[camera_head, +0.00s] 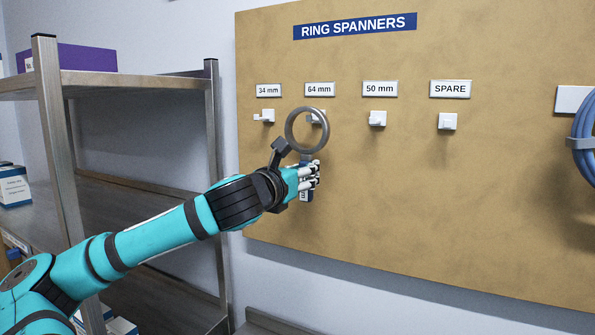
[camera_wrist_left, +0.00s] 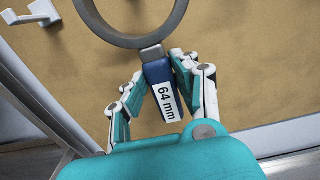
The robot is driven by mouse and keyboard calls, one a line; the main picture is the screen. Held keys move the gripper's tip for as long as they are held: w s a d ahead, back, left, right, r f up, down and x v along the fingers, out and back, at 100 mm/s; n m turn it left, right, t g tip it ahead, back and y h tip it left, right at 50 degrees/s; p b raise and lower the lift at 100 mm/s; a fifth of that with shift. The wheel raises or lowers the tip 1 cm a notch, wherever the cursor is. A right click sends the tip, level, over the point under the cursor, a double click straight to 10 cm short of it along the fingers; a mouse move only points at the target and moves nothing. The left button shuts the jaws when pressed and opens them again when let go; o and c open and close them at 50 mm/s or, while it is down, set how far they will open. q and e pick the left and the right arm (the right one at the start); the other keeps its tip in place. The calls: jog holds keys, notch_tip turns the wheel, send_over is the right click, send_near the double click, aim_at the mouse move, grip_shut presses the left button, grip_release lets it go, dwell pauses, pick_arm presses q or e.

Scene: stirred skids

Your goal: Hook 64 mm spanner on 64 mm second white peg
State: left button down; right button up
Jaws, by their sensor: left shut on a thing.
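The 64 mm spanner has a grey ring (camera_head: 307,130) and a blue handle with a white "64 mm" label (camera_wrist_left: 165,98). My left gripper (camera_head: 308,180) is shut on the handle, with the ring upward. In the head view the ring overlaps the second white peg (camera_head: 316,118), under the "64 mm" sign (camera_head: 320,89). The peg shows through the ring's opening. I cannot tell whether the ring is around the peg or in front of it. The left wrist view also shows the gripper (camera_wrist_left: 158,85) with fingers on both sides of the handle. My right gripper is not in view.
Other white pegs stand under "34 mm" (camera_head: 266,116), "50 mm" (camera_head: 377,118) and "SPARE" (camera_head: 447,121), all bare. The tan board (camera_head: 420,200) is clear below them. A metal shelf (camera_head: 140,83) stands at left. A blue coiled hose (camera_head: 584,140) hangs at far right.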

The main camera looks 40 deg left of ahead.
pick_arm(q)
jog(key=shift+x, duration=0.85)
jog(key=shift+w+a+f+p, duration=0.2)
jog(key=shift+w+f+p, duration=0.15)
jog(key=shift+w, duration=0.25)
jog(key=shift+w+a+f+p, duration=0.2)
jog(key=shift+w+f+p, duration=0.15)
jog(key=shift+w, duration=0.25)
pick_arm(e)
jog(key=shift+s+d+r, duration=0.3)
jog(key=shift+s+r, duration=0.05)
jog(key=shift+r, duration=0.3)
pick_arm(q)
jog(key=c, duration=0.9)
grip_release()
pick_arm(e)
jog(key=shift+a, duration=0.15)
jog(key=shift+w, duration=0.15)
